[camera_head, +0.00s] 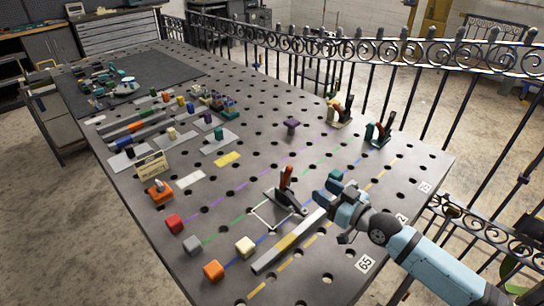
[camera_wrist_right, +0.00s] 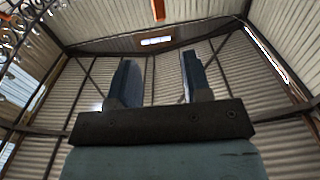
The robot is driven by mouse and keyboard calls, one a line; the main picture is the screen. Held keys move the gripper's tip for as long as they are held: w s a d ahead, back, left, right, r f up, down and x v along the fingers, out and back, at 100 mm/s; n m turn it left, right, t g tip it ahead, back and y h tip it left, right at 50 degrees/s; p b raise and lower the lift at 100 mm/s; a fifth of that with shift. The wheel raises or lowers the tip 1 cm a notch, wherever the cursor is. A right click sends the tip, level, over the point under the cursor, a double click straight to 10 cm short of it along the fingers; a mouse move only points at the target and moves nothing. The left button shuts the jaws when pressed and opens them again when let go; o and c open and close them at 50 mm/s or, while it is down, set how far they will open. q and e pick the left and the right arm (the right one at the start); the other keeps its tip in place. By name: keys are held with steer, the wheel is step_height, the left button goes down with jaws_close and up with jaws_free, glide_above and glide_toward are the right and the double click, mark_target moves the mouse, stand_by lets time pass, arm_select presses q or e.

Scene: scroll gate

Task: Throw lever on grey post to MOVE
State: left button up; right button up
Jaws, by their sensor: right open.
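A toggle-style lever with an orange-red handle (camera_head: 287,177) stands nearly upright on a dark grey base (camera_head: 286,203), beside a white outlined square on the perforated table. I cannot read a MOVE mark on it. My right gripper (camera_head: 332,182) is just right of this lever, apart from it. In the right wrist view its two fingers (camera_wrist_right: 157,82) are spread with nothing between them. An orange piece (camera_wrist_right: 158,9) shows at the top edge there; I cannot tell what it is. My left gripper is not in view.
Two more lever units, one on a yellowish base (camera_head: 340,112) and one with green and red handles (camera_head: 379,133), stand toward the back right. A long grey bar (camera_head: 290,240) lies in front of the lever. Red (camera_head: 174,224), grey (camera_head: 192,245) and orange (camera_head: 213,270) blocks sit front left.

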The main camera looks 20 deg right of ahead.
mark_target(292, 169)
steer(key=p+x, duration=0.1)
steer(key=x, duration=1.2)
steer(key=shift+w+a, duration=0.15)
steer(key=shift+w, duration=0.15)
jaws_close()
